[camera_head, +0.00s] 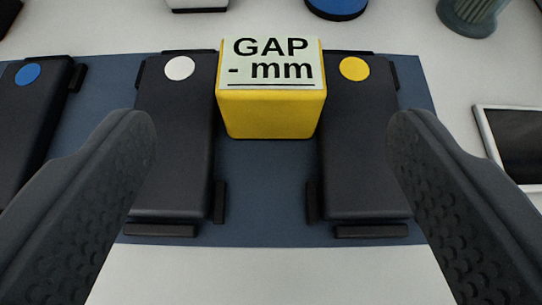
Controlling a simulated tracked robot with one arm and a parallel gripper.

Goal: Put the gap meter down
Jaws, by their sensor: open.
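The gap meter (270,112) is a yellow block with a pale top face reading "GAP - mm". It sits between two black modules, at the far part of the gap between them. One is the module with a white dot (172,150) on its left, the other the module with a yellow dot (362,150) on its right. My gripper (270,130) is open, with its two dark fingers wide apart at the left and right of the picture. Nothing is between the fingertips in contact with them; the meter stands apart from both.
The modules lie on a dark blue mat (265,215) with small black corner stops. Another black module with a blue dot (30,115) lies at the left. A dark framed panel (515,140) is at the right. Several objects are cut off along the top edge. The white table in front is clear.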

